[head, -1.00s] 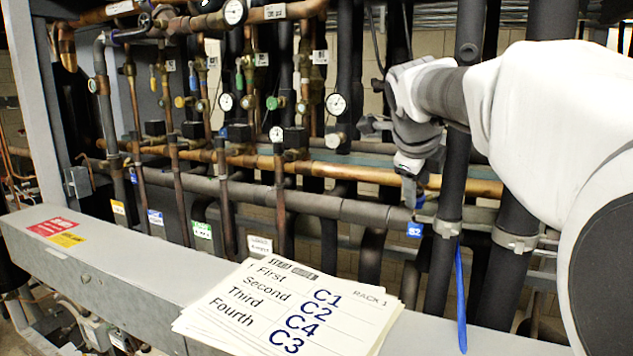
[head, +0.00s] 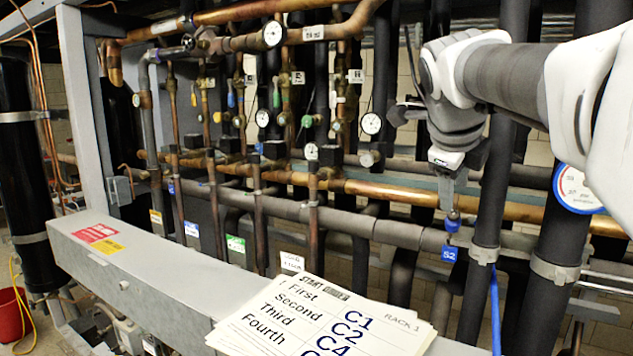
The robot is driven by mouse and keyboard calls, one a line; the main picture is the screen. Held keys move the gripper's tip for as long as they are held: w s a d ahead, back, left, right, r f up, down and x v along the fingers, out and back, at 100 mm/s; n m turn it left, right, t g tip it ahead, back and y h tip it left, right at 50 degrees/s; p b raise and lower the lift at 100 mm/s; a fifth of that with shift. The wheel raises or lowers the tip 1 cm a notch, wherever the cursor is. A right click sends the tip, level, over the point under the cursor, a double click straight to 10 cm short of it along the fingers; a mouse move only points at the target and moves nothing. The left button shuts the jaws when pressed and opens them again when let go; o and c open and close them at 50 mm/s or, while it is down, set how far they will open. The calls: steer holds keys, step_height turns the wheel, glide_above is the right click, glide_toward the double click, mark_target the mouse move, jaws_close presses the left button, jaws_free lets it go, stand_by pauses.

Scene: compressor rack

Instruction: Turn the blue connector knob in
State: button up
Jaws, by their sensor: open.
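A small blue knob (head: 453,222) shows in the head view, low among the dark vertical pipes right of centre. A blue tag marked S2 (head: 449,253) hangs just below it. My gripper (head: 453,208) points down from the upper right, with its fingertips at or just above the knob. It is open. The fingers are small and overlap in this view, so I cannot tell whether they straddle or touch the knob.
Dark insulated pipes (head: 492,190) stand close to my arm, and a blue-rimmed gauge (head: 577,190) is at the right. Copper pipes (head: 390,192) run across behind.

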mark_target(454, 214)
steer(key=w+f+n+b, duration=0.1)
steer(key=w+d+f+n+b, duration=0.1)
steer(key=f+b, duration=0.1)
steer(key=w+d+f+n+b, duration=0.1)
steer(key=f+b, duration=0.1)
steer(key=shift+w+d+f, duration=0.15)
steer(key=shift+w+d, duration=0.1)
steer(key=shift+w, duration=0.05)
steer(key=shift+w+n, duration=0.15)
steer(key=shift+n, duration=0.25)
steer(key=shift+n+p, duration=0.5)
steer(key=shift+n, duration=0.1)
steer(key=n, duration=0.4)
steer(key=shift+n, duration=0.3)
jaws_close()
